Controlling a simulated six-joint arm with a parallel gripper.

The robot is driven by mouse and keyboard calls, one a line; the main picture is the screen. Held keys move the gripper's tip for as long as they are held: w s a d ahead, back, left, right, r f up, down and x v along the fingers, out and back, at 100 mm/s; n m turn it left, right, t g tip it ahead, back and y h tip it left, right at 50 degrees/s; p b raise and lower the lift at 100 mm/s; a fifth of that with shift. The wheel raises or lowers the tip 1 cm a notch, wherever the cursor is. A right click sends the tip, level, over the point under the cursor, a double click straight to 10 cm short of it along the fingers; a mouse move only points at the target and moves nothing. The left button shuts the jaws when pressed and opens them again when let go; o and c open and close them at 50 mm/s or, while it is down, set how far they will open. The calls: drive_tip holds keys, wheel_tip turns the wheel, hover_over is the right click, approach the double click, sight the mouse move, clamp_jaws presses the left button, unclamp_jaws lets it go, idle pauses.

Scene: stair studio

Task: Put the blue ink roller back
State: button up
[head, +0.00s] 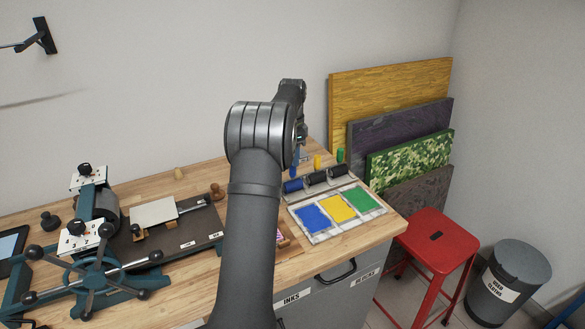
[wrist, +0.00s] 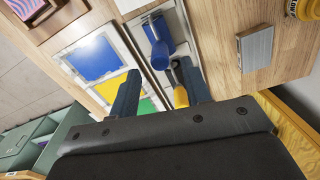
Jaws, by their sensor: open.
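A yellow-handled roller (wrist: 180,96) lies just below, near the right finger. In the head view the gripper is mostly hidden behind my arm, above the rollers' back end.
The ink slab (head: 324,229) has blue, yellow and green patches in front of the rollers. The press (head: 98,255) stands left; a red stool (head: 436,240) is right.

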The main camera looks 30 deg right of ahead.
sight(293, 176)
wheel_tip(293, 176, up, 5)
idle(0.5)
wheel_tip(293, 176, down, 13)
drive_tip(key=shift+r, duration=0.45)
drive_tip(key=shift+f, duration=0.1)
